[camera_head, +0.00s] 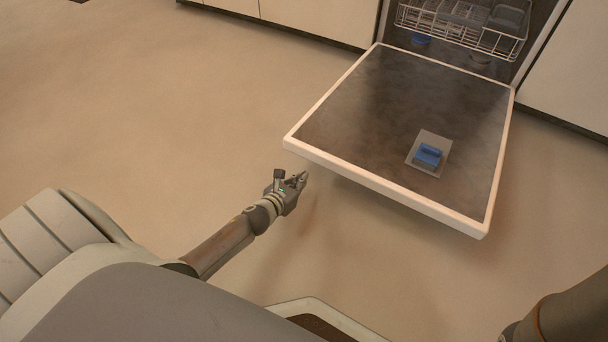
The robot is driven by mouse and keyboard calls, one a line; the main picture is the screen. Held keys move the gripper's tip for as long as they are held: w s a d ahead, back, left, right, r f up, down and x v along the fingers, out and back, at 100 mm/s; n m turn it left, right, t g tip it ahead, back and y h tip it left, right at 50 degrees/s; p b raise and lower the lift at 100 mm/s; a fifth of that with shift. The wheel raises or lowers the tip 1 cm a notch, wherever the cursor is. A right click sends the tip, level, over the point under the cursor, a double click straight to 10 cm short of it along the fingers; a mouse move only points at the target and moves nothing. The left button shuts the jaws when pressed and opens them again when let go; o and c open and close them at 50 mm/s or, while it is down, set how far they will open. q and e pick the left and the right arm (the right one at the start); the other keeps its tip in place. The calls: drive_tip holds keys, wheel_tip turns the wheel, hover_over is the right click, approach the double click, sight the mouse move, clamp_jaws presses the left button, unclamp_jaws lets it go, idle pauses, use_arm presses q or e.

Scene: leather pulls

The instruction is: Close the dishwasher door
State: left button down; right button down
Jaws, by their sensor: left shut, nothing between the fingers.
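The dishwasher door (370,110) hangs open, lowered about flat, with a white rim and a dark inner face. A blue detergent latch (428,155) sits on a grey plate on that face. The dishwasher's dark interior (541,30) shows at the top right. My left gripper (301,178) is shut and empty, just in front of the door's near left corner, seemingly near or below the rim's height. I cannot tell whether it touches the door. My right arm (575,318) shows at the bottom right corner; its gripper is out of view.
A wire rack (470,25) with dishes is inside the dishwasher, clear of most of the door. Pale cabinets (315,20) stand to the left of it and another cabinet (570,75) to the right. The beige floor (150,100) is clear on the left.

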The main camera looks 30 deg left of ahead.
use_arm(q)
drive_tip(key=b+x, duration=0.1)
drive_tip(key=x, duration=0.1)
drive_tip(key=shift+w+f, duration=0.15)
drive_tip(key=shift+f, duration=0.15)
wheel_tip(320, 180, up, 3)
drive_tip(key=shift+p, duration=0.45)
drive_tip(key=shift+r, duration=0.8)
